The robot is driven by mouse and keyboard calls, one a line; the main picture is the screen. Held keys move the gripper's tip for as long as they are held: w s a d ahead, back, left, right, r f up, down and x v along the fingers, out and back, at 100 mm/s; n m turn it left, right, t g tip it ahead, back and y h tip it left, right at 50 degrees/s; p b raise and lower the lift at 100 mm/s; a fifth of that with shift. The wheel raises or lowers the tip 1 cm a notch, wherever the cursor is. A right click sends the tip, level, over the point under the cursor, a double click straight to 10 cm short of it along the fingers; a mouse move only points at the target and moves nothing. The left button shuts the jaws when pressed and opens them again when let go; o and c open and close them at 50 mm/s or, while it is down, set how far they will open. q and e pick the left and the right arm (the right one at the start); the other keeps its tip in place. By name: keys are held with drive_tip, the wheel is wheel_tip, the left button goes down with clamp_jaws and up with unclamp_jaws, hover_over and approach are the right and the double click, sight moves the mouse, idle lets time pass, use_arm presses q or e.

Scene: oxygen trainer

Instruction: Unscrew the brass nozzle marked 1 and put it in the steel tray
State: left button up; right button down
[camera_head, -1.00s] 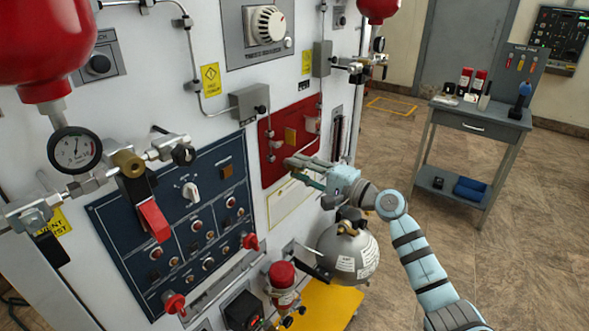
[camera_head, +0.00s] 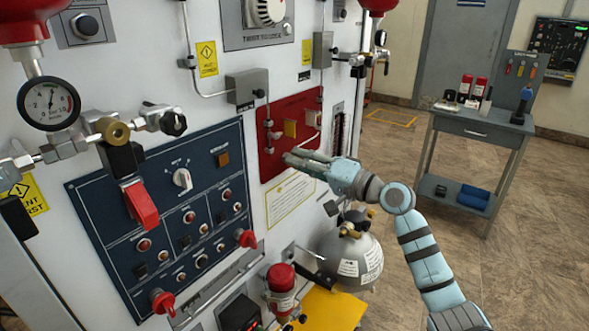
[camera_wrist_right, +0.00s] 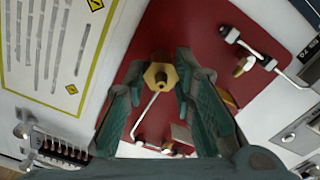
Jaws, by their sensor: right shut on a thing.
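The red panel (camera_head: 290,112) is on the white machine front, with small fittings and thin pipes on it. My right gripper (camera_head: 288,157) reaches to its lower part from the right. In the right wrist view, my right gripper's two green fingers (camera_wrist_right: 158,70) are shut on a brass hex nozzle (camera_wrist_right: 160,77), seen end on. I cannot read a mark on it, or tell whether it is still attached to the panel. Another brass fitting (camera_wrist_right: 243,66) sits to the right on a pipe. I cannot make out a steel tray. My left gripper is out of view.
A grey cart (camera_head: 478,128) with bottles and small items on top stands at the right. A round metal tank (camera_head: 352,260) is below my right arm. A blue control panel (camera_head: 165,215) with a red lever is on the left. The floor between machine and cart is clear.

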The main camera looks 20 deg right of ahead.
drive_tip(key=n+b, duration=0.2)
drive_tip(key=shift+f+n+b, duration=0.15)
drive_tip(key=shift+n+b, duration=0.15)
drive_tip(key=shift+b, duration=0.05)
drive_tip(key=shift+n, duration=0.3)
drive_tip(key=shift+n+b, duration=0.6)
drive_tip(key=shift+n, duration=0.1)
drive_tip(key=c, duration=1.3)
unclamp_jaws()
drive_tip(key=shift+s, duration=0.1)
drive_tip(key=shift+c, duration=0.2)
